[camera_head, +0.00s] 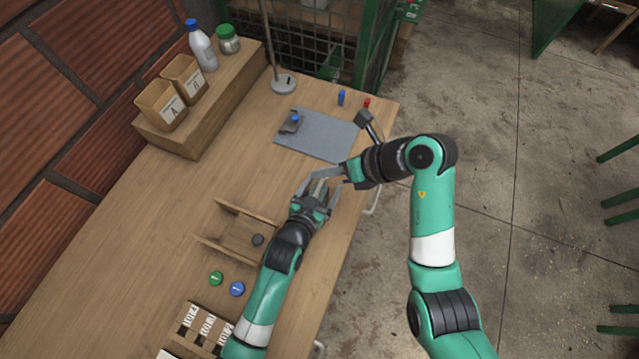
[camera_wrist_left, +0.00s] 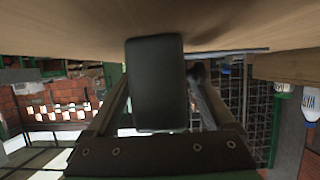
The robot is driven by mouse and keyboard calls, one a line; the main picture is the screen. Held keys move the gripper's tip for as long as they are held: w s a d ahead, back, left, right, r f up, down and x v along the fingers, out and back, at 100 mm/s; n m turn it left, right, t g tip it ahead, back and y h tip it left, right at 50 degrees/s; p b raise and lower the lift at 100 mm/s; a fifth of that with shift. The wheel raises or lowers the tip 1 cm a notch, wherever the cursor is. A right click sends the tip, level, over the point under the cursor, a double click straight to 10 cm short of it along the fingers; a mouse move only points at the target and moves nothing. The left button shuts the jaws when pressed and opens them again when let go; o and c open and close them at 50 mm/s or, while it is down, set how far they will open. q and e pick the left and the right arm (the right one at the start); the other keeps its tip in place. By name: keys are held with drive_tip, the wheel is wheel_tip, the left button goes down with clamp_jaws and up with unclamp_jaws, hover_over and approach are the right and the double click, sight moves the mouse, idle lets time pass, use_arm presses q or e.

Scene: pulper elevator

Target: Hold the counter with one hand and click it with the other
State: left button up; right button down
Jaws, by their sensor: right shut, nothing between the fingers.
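My left gripper (camera_head: 318,186) is above the table near its right edge. In the left wrist view a dark rounded block (camera_wrist_left: 156,85), likely the counter, fills the space between its fingers, both of which seem to touch it. Its front face is hidden. My right gripper (camera_head: 333,173) is shut and empty, with its fingertips close to the left gripper's tips. I cannot tell whether they touch the block.
A grey mat (camera_head: 335,139) carries a small dark object with a blue top (camera_head: 293,121). Blue (camera_head: 341,97) and red (camera_head: 367,102) items stand behind it. A wooden divider (camera_head: 232,246) and green (camera_head: 216,278) and blue (camera_head: 237,288) discs lie left of the left arm.

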use_arm(q)
drive_tip(key=v, duration=1.2)
drive_tip(key=shift+r, duration=0.1)
